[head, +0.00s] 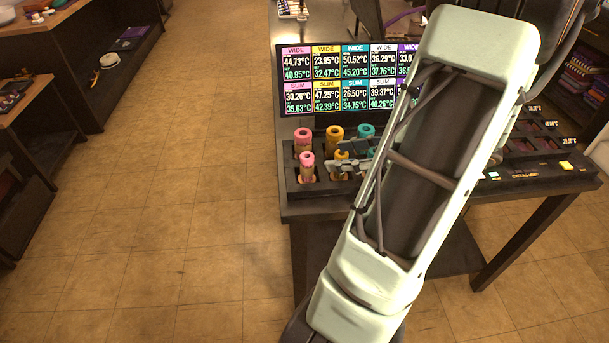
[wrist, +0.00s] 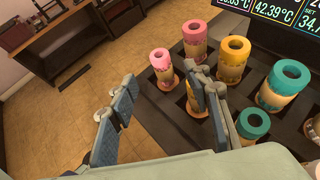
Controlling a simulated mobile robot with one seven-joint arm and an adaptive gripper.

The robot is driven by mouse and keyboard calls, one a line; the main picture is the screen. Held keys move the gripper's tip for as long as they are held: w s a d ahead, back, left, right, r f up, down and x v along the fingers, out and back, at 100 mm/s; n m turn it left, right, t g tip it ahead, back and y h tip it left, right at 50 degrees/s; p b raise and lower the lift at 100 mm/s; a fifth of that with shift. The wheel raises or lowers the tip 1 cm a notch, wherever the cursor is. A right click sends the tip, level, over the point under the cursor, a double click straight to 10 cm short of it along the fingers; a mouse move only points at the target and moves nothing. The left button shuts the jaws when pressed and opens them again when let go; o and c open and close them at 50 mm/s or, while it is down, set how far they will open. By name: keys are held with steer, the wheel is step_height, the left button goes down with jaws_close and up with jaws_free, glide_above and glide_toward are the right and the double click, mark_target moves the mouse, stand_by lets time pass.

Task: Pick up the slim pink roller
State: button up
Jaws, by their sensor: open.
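The slim pink roller (head: 307,162) stands upright in the front row of the dark rack, at its left end. In the wrist view, the slim pink roller (wrist: 161,63) stands just beyond the fingertips, between the lines of the two fingers. My gripper (head: 340,156) is open and empty, to the right of the roller in the head view. In the wrist view, my gripper (wrist: 163,84) has its fingers wide apart. The right finger partly hides the slim yellow roller (wrist: 190,101). The roller's lower end is hidden in its slot.
The wide pink roller (wrist: 193,47) stands close behind. The wide yellow roller (wrist: 231,66) and wide teal roller (wrist: 281,92) continue that back row. A slim teal roller (wrist: 252,125) is at right. A temperature screen (head: 340,80) rises behind the rack. Floor (head: 200,200) lies open to the left.

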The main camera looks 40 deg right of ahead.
mark_target(309, 156)
steer(key=x, duration=0.5)
steer(key=shift+b+x, duration=0.5)
steer(key=shift+x, duration=2.15)
steer(key=shift+w+r, duration=0.1)
steer(key=shift+r, duration=0.1)
steer(key=shift+c, duration=0.4)
jaws_close()
